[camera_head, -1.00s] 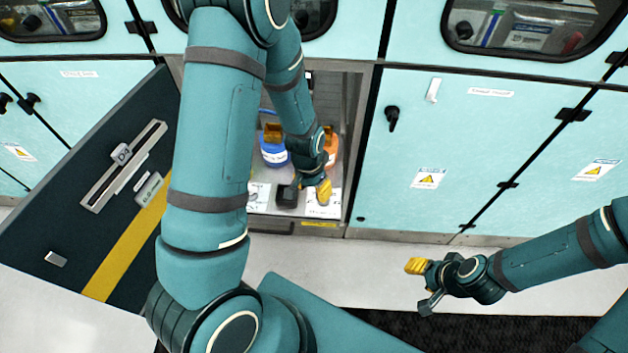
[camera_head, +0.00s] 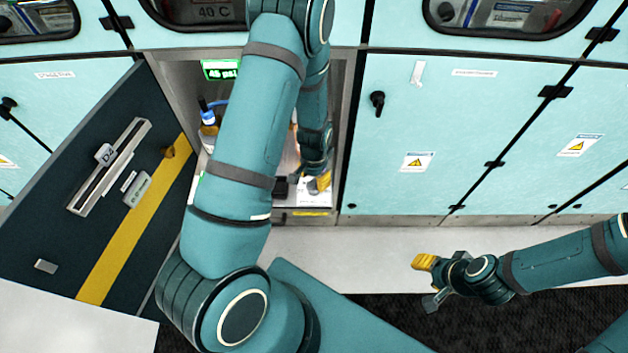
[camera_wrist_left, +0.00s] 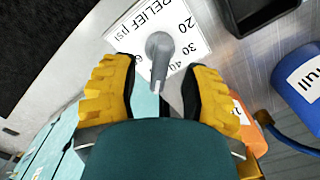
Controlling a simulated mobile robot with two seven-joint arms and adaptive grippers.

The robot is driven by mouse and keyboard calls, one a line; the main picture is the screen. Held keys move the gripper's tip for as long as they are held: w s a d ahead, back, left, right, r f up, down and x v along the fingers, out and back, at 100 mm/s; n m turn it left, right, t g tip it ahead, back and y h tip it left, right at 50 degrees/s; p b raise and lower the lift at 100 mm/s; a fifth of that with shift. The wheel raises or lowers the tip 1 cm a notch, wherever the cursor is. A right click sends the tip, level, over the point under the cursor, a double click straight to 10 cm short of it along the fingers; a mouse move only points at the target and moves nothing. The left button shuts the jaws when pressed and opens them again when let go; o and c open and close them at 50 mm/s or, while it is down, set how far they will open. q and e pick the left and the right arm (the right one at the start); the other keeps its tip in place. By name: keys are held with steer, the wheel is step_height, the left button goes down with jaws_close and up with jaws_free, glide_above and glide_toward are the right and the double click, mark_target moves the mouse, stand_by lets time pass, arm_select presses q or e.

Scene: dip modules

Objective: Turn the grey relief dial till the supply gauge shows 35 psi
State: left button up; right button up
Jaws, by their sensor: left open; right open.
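The supply gauge (camera_head: 221,70) is a green display in the open cabinet bay and reads 45 psi in the head view. The grey relief dial (camera_wrist_left: 159,55) shows in the left wrist view on a white RELIEF psi label (camera_wrist_left: 190,28). Its pointer lies near the 40 mark. My left gripper (camera_head: 302,187) is low in the bay. In the left wrist view its yellow fingers (camera_wrist_left: 160,85) are open, one on each side of the dial, with gaps visible. The dial cannot be made out in the head view. My right gripper (camera_head: 428,282) is open and empty outside the cabinet.
A dark door (camera_head: 110,190) stands open at the left of the bay. A blue container (camera_head: 208,117) is partly behind my left arm. In the left wrist view, a blue cylinder (camera_wrist_left: 300,80), an orange one (camera_wrist_left: 248,130) and a hose stand beside the label. Closed cabinet doors (camera_head: 450,130) are at the right.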

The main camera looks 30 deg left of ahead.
arm_select(q)
steer(key=shift+f, duration=0.7)
steer(key=shift+c, duration=0.3)
jaws_close()
steer(key=shift+n, duration=0.3)
steer(key=n, duration=0.3)
steer(key=shift+b, duration=0.3)
steer(key=shift+s+n, duration=0.1)
steer(key=shift+n, duration=2.4)
